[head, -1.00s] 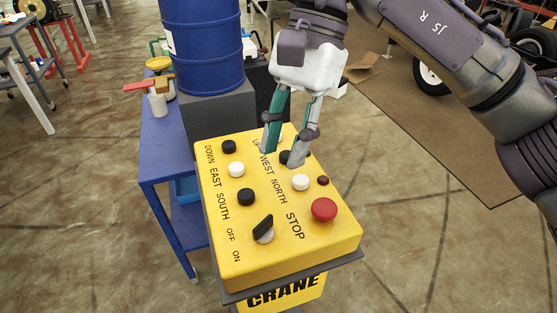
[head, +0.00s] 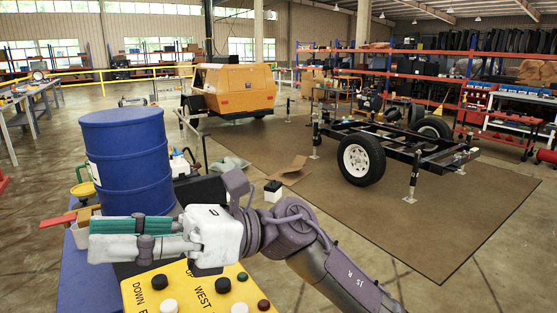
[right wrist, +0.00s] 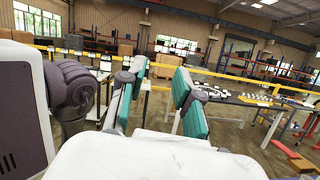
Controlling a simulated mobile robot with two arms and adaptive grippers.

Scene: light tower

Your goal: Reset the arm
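My right arm (head: 345,275) comes in from the lower right of the head view and bends left over the yellow control box. My right gripper (head: 92,240) points left, in front of the blue drum, with nothing in it. In the right wrist view its two teal-padded fingers (right wrist: 156,80) stand apart with an empty gap between them. The yellow control box (head: 183,286) with black, white, green and red buttons is below the gripper, partly cut off by the bottom edge. My left gripper is not in view.
The blue drum (head: 128,165) stands close behind the gripper. A red-handled item (head: 62,218) and a yellow pan (head: 83,190) are at the left. A trailer frame (head: 390,140) and an orange machine (head: 235,88) stand farther back. Open floor lies at the right.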

